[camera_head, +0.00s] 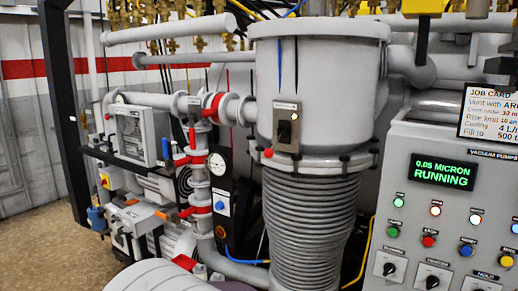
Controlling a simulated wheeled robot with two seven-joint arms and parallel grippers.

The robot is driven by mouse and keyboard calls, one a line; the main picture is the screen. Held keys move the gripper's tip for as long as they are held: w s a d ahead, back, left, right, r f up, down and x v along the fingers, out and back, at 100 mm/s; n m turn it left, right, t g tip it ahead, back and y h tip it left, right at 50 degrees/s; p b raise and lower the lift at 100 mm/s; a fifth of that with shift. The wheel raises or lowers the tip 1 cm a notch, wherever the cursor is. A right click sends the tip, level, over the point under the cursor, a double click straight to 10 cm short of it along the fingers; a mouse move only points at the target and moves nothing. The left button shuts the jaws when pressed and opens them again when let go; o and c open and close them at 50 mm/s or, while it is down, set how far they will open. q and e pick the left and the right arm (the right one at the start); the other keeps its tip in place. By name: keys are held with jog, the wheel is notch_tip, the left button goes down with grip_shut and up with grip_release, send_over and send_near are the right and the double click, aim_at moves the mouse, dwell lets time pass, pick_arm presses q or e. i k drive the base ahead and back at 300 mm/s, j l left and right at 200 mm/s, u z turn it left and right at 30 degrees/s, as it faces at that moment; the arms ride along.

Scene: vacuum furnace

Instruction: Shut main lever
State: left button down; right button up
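A grey cylindrical vessel (318,85) stands at the middle, above a ribbed grey bellows column (310,225). A small panel (286,108) on its front carries a black lever or switch (284,131). A small red ball (268,153) sits at the vessel's lower left. Red handles show on the pipework to the left, one upper (190,161) and one lower (195,211). No readable label tells which of these is the main lever, and I cannot tell its position. Neither of my grippers is in view.
A grey control panel (450,150) at the right has a green display (443,172) reading "0.05 MICRON RUNNING", coloured buttons and black knobs. Pipes, a gauge (217,164) and a pump unit (133,135) crowd the left. Open floor (40,245) shows at the lower left.

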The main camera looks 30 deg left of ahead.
aim_at(268, 153)
jog(key=i+j, duration=0.1)
jog(key=j, duration=0.3)
jog(key=i+j, duration=0.15)
jog(key=j, duration=0.25)
jog(key=i+j, duration=0.1)
jog(key=j, duration=0.3)
jog(key=i+j, duration=0.15)
jog(key=j, duration=0.25)
jog(key=i+j, duration=0.1)
jog(key=j, duration=0.3)
jog(key=i+j, duration=0.15)
jog(key=j, duration=0.25)
jog(key=z, duration=0.05)
